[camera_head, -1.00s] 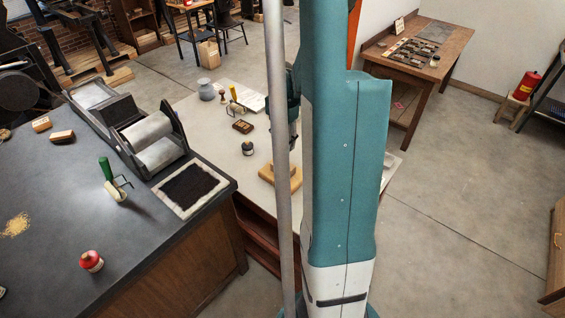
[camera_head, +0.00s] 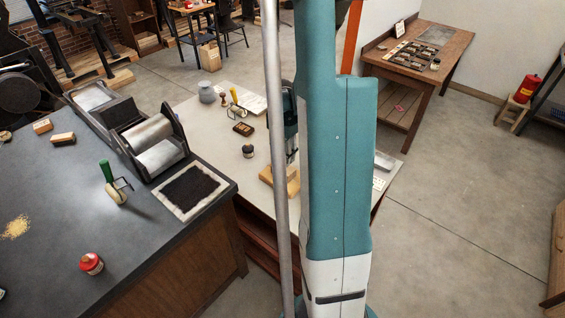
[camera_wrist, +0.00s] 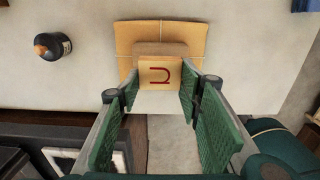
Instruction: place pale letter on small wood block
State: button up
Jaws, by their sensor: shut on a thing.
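The pale letter (camera_wrist: 158,72) is a pale tan block with a red mark on its face, between my fingertips in the wrist view. My gripper (camera_wrist: 160,86) is shut on it, with a green pad at each side.
A dark ink jar (camera_wrist: 53,46) stands left of the board. The pale table (camera_head: 225,130) also holds a grey vase (camera_head: 207,92) and a dark stamp block (camera_head: 243,128). The dark bench (camera_head: 60,210) with a roller press (camera_head: 150,140) is at left.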

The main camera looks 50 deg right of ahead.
aim_at(282, 158)
jog(key=shift+f, duration=1.9)
jog(key=shift+f, duration=0.2)
jog(key=o, duration=0.9)
jog(key=shift+c, duration=0.2)
jog(key=shift+r, duration=0.2)
jog(key=shift+r, duration=6)
